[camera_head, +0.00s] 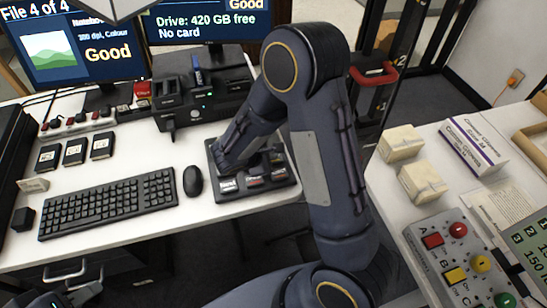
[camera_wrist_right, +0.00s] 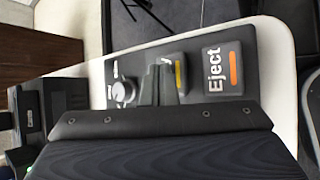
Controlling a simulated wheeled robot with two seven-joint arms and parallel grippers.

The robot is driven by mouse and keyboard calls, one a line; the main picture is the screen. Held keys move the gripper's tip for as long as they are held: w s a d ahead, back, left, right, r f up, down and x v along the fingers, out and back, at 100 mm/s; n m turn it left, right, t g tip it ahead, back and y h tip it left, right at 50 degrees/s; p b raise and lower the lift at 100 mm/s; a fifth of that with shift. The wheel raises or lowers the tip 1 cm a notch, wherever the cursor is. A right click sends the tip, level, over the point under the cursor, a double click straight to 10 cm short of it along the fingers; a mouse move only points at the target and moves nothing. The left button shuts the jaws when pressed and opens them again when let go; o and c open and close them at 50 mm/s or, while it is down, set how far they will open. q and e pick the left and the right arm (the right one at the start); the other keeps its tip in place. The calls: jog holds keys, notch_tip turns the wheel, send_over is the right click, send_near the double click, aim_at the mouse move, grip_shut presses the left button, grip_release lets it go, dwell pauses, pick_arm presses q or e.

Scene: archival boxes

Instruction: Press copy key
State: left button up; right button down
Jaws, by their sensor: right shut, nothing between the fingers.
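The black key panel (camera_head: 278,186) lies on the white desk, right of the mouse. In the right wrist view the panel (camera_wrist_right: 138,60) shows a knob, an Eject key (camera_wrist_right: 224,68) with an orange stripe, and between them a yellow-striped key (camera_wrist_right: 181,74) with only a final "y" legible, likely the copy key. My right gripper (camera_wrist_right: 166,72) is shut and empty, its fingertips over or against this key's left part. Contact cannot be told. In the head view my right arm hides part of the panel. My left gripper (camera_head: 75,296) shows partly at the bottom left; its jaws are unclear.
A keyboard (camera_head: 108,205) and mouse (camera_head: 193,180) lie left of the panel. A black drive dock (camera_head: 205,98) stands behind it. One monitor (camera_head: 207,25) reads "Drive: 420 GB free, No card". A side table at right holds boxes (camera_head: 422,183) and a button box (camera_head: 462,250).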

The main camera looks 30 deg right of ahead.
jog(key=shift+f+b, duration=0.35)
dwell(0.6)
jog(key=shift+r+p, duration=0.5)
jog(key=shift+r, duration=0.4)
jog(key=shift+r, duration=0.1)
jog(key=shift+r+p, duration=1.7)
jog(key=shift+r, duration=0.8)
jog(key=shift+f, duration=0.1)
